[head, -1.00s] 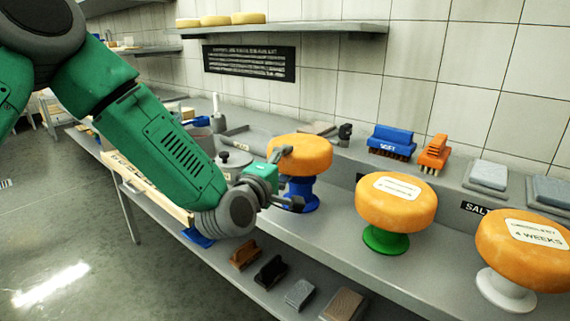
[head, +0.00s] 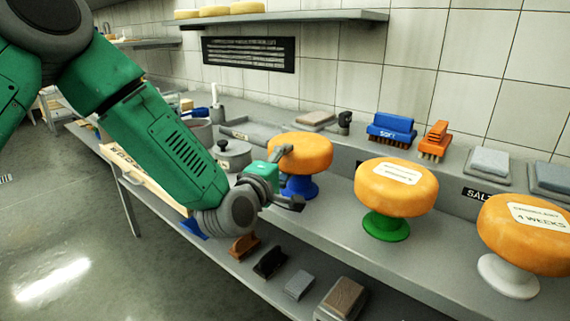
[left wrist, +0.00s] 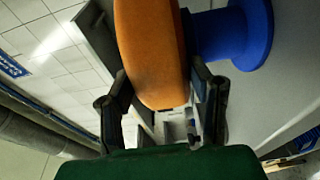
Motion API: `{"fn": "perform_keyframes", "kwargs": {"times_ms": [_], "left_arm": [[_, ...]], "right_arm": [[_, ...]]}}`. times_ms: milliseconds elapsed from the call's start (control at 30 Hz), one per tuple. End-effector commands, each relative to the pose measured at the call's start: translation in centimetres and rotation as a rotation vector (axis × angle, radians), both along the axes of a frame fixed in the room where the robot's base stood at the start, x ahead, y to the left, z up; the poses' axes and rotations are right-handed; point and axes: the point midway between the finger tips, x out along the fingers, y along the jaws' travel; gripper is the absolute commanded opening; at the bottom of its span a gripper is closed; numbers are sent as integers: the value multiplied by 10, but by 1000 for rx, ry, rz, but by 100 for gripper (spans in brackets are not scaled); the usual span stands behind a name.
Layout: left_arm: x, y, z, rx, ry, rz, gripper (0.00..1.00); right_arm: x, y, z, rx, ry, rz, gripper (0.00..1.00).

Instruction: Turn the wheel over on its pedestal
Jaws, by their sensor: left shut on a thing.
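An orange cheese wheel (head: 308,150) sits flat on a blue pedestal (head: 300,187), the farthest of a row of wheels. My left gripper (head: 287,178) is at its near left side, one finger up by the wheel's side and the other low beside the pedestal. In the left wrist view the gripper (left wrist: 162,84) is shut on this wheel (left wrist: 150,45), with a finger on each face. The blue pedestal (left wrist: 235,35) is beside the right finger there. No label shows on this wheel. My right gripper is out of view.
Wheels with white labels stand on a green pedestal (head: 385,226) and a white pedestal (head: 508,276) to the right. A lidded pot (head: 232,155) is close behind my left wrist. Blue (head: 391,131) and orange (head: 435,141) brushes are at the back. Blocks and brushes lie on the lower shelf.

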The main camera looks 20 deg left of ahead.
Motion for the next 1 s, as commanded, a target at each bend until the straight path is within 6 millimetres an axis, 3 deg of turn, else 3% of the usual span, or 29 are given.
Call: {"fn": "perform_keyframes", "kwargs": {"times_ms": [233, 267, 300, 333, 733, 1000], "left_arm": [[1, 0, 0, -2, -11, 1, 0], [1, 0, 0, -2, -11, 1, 50], [1, 0, 1, -2, -11, 1, 64], [1, 0, 1, -2, -10, 1, 71], [-7, 2, -6, 0, 6, 0, 71], [-57, 8, -5, -2, 4, -1, 71]], "right_arm": [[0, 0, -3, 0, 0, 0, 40], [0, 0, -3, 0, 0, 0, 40], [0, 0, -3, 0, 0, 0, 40], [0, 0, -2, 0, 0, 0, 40], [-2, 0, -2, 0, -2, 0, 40], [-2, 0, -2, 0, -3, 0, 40]]}}
